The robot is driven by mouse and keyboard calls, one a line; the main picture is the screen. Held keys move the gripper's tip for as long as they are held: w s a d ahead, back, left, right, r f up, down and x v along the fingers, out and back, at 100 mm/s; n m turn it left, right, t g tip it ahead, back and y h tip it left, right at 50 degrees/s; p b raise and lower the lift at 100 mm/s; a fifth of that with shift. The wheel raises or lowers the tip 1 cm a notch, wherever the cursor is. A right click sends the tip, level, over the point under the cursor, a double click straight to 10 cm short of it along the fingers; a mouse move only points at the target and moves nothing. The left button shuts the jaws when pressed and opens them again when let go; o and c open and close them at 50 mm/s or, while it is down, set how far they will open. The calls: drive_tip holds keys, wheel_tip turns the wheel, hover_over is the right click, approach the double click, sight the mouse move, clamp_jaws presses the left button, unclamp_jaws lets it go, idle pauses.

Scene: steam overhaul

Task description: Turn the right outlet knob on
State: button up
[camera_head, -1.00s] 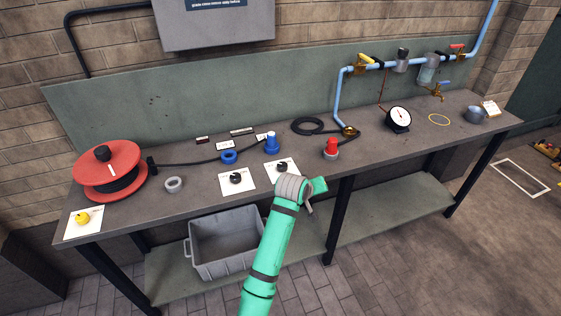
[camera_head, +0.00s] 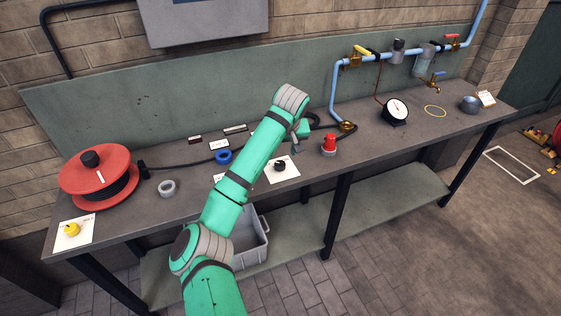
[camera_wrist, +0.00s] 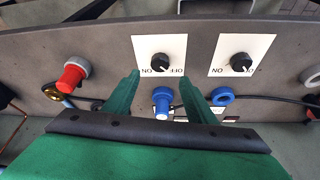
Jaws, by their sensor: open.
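The right outlet knob (camera_head: 280,165) is a black knob on a white card at the front of the workbench; it also shows in the wrist view (camera_wrist: 161,62), on a card with ON and OFF printed upside down. Its pointer is too small to read surely. A second black knob (camera_wrist: 240,62) on a like card shows in the wrist view; my arm hides it in the head view. My gripper (camera_wrist: 158,74) is open and empty, its green fingers either side of a blue plug (camera_wrist: 162,103) in the picture. In the head view, my gripper (camera_head: 300,132) is over the bench, behind the right knob.
A red plug (camera_head: 329,143) stands right of the right knob. A blue ring (camera_head: 223,157), grey ring (camera_head: 167,187) and red cable reel (camera_head: 97,175) lie left. A gauge (camera_head: 396,111) and pipework (camera_head: 380,65) are farther right. A grey crate (camera_head: 250,252) sits below the bench.

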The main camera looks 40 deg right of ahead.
sight(280, 163)
drive_tip(key=x, duration=0.8)
drive_tip(key=shift+w+a, duration=0.1)
drive_tip(key=shift+w, duration=0.05)
drive_tip(key=shift+f, duration=0.5)
drive_tip(key=shift+d, duration=0.25)
drive_tip(key=shift+w, duration=0.1)
drive_tip(key=c, duration=1)
